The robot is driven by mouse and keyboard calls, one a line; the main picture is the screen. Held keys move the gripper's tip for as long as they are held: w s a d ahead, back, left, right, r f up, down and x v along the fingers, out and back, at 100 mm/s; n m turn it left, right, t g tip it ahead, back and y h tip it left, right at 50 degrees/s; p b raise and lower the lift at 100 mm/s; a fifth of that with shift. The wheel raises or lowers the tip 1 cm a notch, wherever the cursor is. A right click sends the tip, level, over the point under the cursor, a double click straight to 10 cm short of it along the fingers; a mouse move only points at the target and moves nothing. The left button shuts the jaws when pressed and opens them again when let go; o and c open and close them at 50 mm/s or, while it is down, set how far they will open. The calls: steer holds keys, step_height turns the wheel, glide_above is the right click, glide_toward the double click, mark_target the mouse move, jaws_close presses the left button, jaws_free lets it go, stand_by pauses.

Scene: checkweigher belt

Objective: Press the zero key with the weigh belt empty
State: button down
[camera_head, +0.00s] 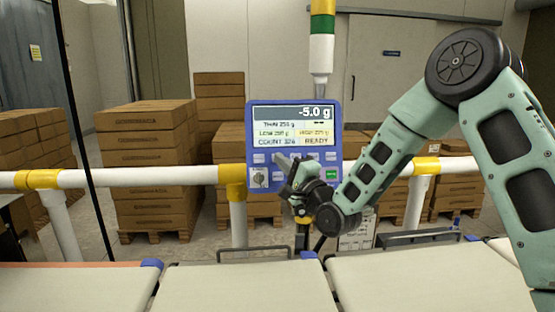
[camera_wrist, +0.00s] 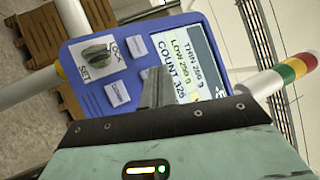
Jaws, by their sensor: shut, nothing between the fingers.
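The blue control panel (camera_head: 252,128) stands behind the belts, its screen (camera_head: 293,127) reading -5.0 g, COUNT 326 and READY. My gripper (camera_head: 283,162) is shut and empty, its fingertips in front of the panel's lower left keys. In the wrist view the closed fingers (camera_wrist: 155,88) point at the panel (camera_wrist: 88,92) and partly cover a key beside the screen (camera_wrist: 180,65). Two pale keys, an upper one (camera_wrist: 136,45) and a lower one (camera_wrist: 117,93), show clear of the fingers. Their labels are too small to read, and contact cannot be told. The belt sections (camera_head: 240,287) in view are bare.
A LOCK/SET key switch (camera_wrist: 98,53) sits on the panel near the keys. A green key (camera_head: 331,174) is at the panel's lower right. A white and yellow rail (camera_head: 130,178) runs behind the belts. Stacked cartons (camera_head: 150,165) stand beyond it. A banded light post (camera_head: 321,45) rises above the panel.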

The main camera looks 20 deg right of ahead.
steer(key=shift+w, duration=0.1)
stand_by(0.5)
steer(key=shift+w+f, duration=0.1)
steer(key=shift+w, duration=0.2)
steer(key=shift+w+d+f+b, duration=0.15)
steer(key=shift+w+b, duration=0.25)
steer(key=shift+b, duration=0.05)
stand_by(0.6)
stand_by(0.3)
steer(key=shift+s+r, duration=0.25)
steer(key=shift+s, duration=0.55)
steer(key=shift+a, duration=0.2)
steer(key=shift+s+a+r, duration=0.15)
steer(key=shift+s+r, duration=0.1)
steer(key=shift+s, duration=0.55)
steer(key=shift+s+a+r, duration=0.1)
steer(key=shift+s+r, duration=0.1)
steer(key=shift+s, duration=0.55)
steer(key=shift+s+a+r, duration=0.15)
steer(key=shift+s+r, duration=0.1)
steer(key=shift+s, duration=0.55)
